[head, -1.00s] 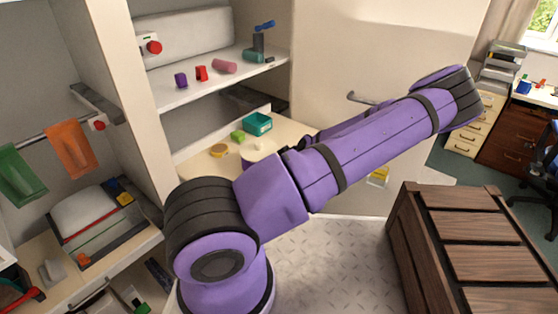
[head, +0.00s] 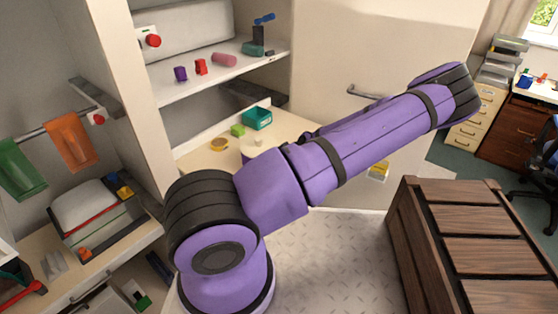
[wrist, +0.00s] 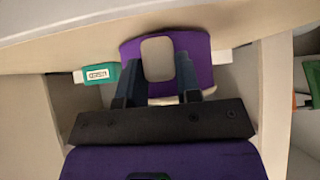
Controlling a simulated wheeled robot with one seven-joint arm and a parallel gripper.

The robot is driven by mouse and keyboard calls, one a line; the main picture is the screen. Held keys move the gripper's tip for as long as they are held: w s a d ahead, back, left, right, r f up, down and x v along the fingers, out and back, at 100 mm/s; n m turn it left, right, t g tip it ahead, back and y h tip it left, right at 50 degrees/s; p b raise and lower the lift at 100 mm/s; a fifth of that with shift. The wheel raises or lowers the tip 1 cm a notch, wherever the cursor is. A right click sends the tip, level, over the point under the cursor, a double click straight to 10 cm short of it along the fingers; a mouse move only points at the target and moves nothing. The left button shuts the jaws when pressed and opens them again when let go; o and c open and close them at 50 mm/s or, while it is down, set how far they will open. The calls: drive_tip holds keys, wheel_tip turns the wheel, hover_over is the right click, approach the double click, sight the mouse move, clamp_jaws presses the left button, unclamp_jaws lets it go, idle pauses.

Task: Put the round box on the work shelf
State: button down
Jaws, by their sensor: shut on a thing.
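The round box (head: 249,154) shows in the head view as a purple body with a pale lid and small knob, partly hidden behind my arm. It is over the lower shelf board (head: 290,126); I cannot tell whether it touches the board. In the wrist view the purple round box (wrist: 201,50) has a pale rounded label and sits between the two dark fingers. My gripper (wrist: 162,82) is shut on it. In the head view my gripper is hidden behind my arm. Which board is the work shelf is not marked.
The upper shelf (head: 190,88) carries small objects. A wooden crate (head: 465,225) stands at the right. Upright panels flank the shelf.

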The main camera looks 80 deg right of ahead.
drive_tip(key=shift+f, duration=0.2)
drive_tip(key=shift+c, duration=0.8)
unclamp_jaws()
drive_tip(key=shift+r, duration=0.1)
drive_tip(key=shift+r, duration=6.85)
drive_tip(key=s+a, duration=0.9)
drive_tip(key=s, duration=0.4)
drive_tip(key=shift+s, duration=0.15)
drive_tip(key=shift+r, duration=0.1)
